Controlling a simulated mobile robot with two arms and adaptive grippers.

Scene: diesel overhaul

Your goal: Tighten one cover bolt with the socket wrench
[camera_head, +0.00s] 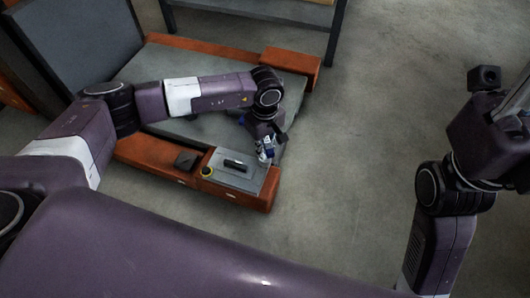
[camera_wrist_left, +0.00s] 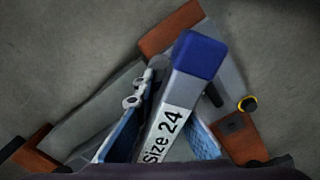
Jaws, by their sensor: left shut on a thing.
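My left gripper (camera_wrist_left: 163,138) is shut on the socket wrench (camera_wrist_left: 178,95), with a blue pad on each side of it. The wrench is a grey bar with a blue end and a white label reading "Size 24". In the head view the left gripper (camera_head: 266,148) hangs at the far right corner of a grey plate (camera_head: 226,179) with a black handle-like piece on it. Whether the wrench touches anything, and where its socket is, I cannot tell. No cover bolt can be made out clearly.
The grey plate sits on an orange beam (camera_head: 150,153) of a low grey platform (camera_head: 205,129). Next to it are a yellow-and-black round piece (camera_head: 207,171) and a dark square block (camera_head: 186,160). A metal-legged table (camera_head: 334,32) stands behind. The floor to the right is clear.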

